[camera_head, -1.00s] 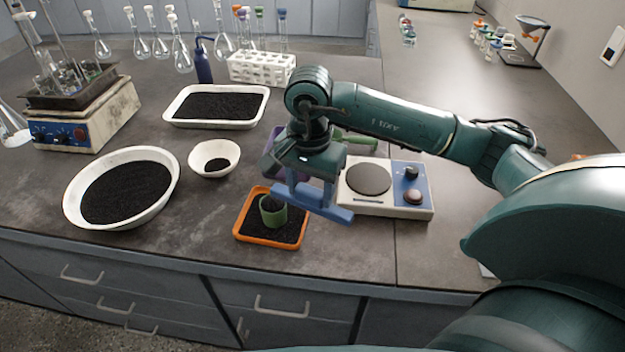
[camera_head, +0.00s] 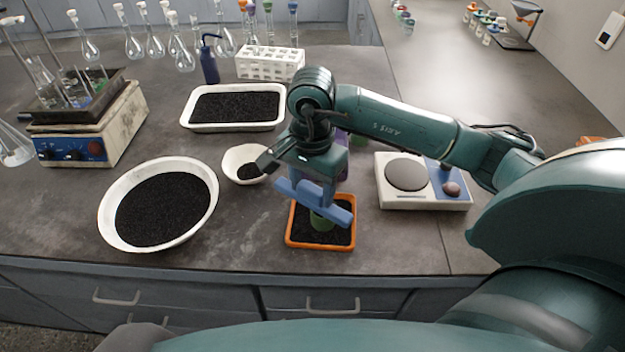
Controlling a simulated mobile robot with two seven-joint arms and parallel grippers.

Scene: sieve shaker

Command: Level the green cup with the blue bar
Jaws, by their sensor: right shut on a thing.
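The green cup (camera_head: 321,222) stands in dark granules inside a small orange tray (camera_head: 291,240) near the counter's front edge. The blue bar (camera_head: 336,212) is in my right gripper (camera_head: 314,190), which is shut on it. The bar slants across the picture from upper left to lower right, over the cup, and hides the cup's rim. I cannot tell whether the bar touches the rim or how full the cup is. My left gripper is not in view.
A balance (camera_head: 425,202) stands right of the tray. A small white bowl (camera_head: 232,160), a large white bowl (camera_head: 108,220) and a white tray (camera_head: 190,122), all with dark granules, lie to the left. A purple object (camera_head: 343,140) is partly hidden behind my right gripper.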

